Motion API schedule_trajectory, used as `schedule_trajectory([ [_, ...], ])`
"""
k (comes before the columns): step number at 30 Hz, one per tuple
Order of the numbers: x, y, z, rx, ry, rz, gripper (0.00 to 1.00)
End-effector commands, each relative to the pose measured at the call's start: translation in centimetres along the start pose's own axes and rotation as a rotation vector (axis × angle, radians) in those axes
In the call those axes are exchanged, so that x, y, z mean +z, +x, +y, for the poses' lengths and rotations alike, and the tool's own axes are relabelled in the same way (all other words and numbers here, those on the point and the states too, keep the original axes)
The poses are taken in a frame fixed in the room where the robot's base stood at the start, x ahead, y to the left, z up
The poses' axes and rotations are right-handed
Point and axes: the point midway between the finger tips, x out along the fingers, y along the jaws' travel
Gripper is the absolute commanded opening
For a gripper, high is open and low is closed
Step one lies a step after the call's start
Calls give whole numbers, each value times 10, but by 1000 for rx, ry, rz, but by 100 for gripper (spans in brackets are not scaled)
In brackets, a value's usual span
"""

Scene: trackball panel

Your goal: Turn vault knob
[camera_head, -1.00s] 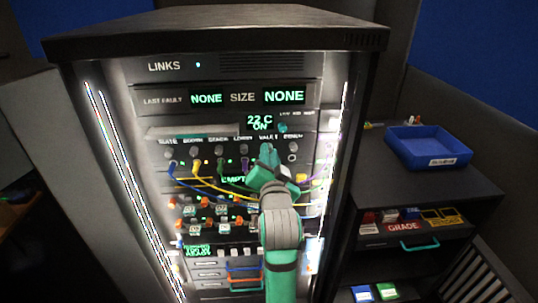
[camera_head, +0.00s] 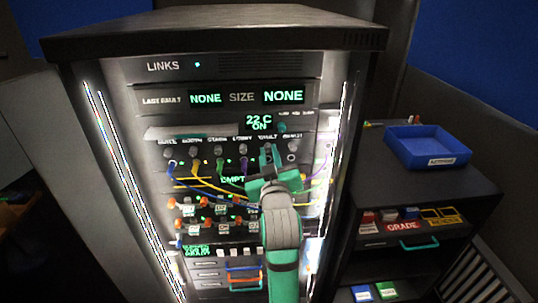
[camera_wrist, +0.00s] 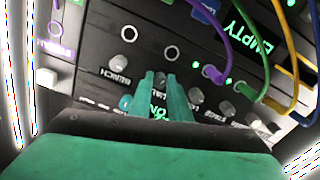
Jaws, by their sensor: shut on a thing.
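The vault knob is in the row of small grey knobs on the rack panel, under the VAULT label (camera_head: 267,136). It is hidden by my fingers in both views. My gripper (camera_head: 266,154) is at that place in the row, between the lobby knob (camera_head: 245,150) and the bench knob (camera_head: 292,146). In the wrist view my green fingers (camera_wrist: 161,80) are close together against the panel, shut on the vault knob. The bench knob (camera_wrist: 127,62) is beside them at the left and the lobby knob (camera_wrist: 197,96) at the right. Which way the vault knob points cannot be seen.
Yellow, blue, green and purple cables (camera_head: 207,182) hang across the panel below the knobs. A display (camera_head: 259,122) above reads 22 C ON. A blue tray (camera_head: 428,146) sits on the cabinet at the right. Bright strips line the rack's sides.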

Motion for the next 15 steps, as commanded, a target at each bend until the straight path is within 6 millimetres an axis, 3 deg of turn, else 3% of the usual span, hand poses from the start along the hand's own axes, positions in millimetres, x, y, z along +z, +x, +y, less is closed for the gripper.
schedule_trajectory([
  [15, 0, 0, 1, 0, -404, 0, 0],
])
